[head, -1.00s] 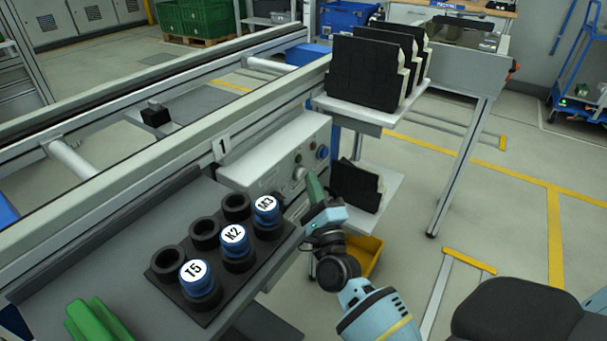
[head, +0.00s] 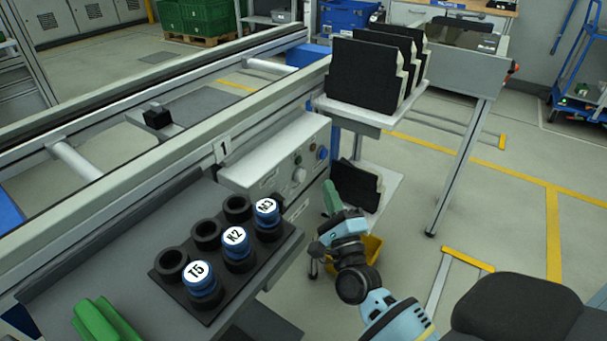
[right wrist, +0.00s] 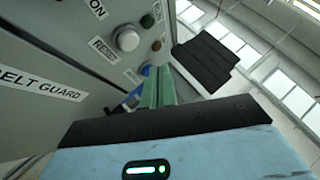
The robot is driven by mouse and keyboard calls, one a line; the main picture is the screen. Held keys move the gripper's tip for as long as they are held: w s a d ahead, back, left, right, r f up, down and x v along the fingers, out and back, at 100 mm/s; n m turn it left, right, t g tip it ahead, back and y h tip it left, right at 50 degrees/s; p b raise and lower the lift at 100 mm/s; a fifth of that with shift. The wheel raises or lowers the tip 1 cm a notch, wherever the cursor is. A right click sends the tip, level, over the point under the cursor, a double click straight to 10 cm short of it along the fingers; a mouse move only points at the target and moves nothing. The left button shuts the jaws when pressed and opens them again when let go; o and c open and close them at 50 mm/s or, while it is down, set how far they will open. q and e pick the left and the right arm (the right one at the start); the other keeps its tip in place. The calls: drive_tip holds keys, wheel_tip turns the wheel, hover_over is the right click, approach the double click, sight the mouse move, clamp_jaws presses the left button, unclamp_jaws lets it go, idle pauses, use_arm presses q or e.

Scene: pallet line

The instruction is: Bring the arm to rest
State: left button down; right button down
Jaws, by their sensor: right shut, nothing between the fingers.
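My right gripper (head: 329,192) is shut and empty, its green fingers pointing up beside the right end of the grey control box (head: 280,155). In the right wrist view the closed green fingers (right wrist: 158,84) lie together below the box's buttons; I cannot tell whether they touch anything. My right arm (head: 385,310) reaches in from the lower right.
A black holder (head: 185,303) bears blue-capped cylinders T5 (head: 201,281), K2 (head: 237,245) and M3 (head: 267,214). Black panels (head: 365,83) stand on a white shelf, another (head: 356,184) lower down. A yellow bin (head: 373,249) is behind my right arm. Open floor lies right.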

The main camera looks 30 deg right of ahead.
use_arm(q)
drive_tip(key=shift+w+r, duration=0.25)
drive_tip(key=shift+w, duration=0.2)
use_arm(e)
drive_tip(key=shift+s+d, duration=0.3)
drive_tip(key=shift+s, duration=0.45)
use_arm(q)
drive_tip(key=shift+s, duration=0.15)
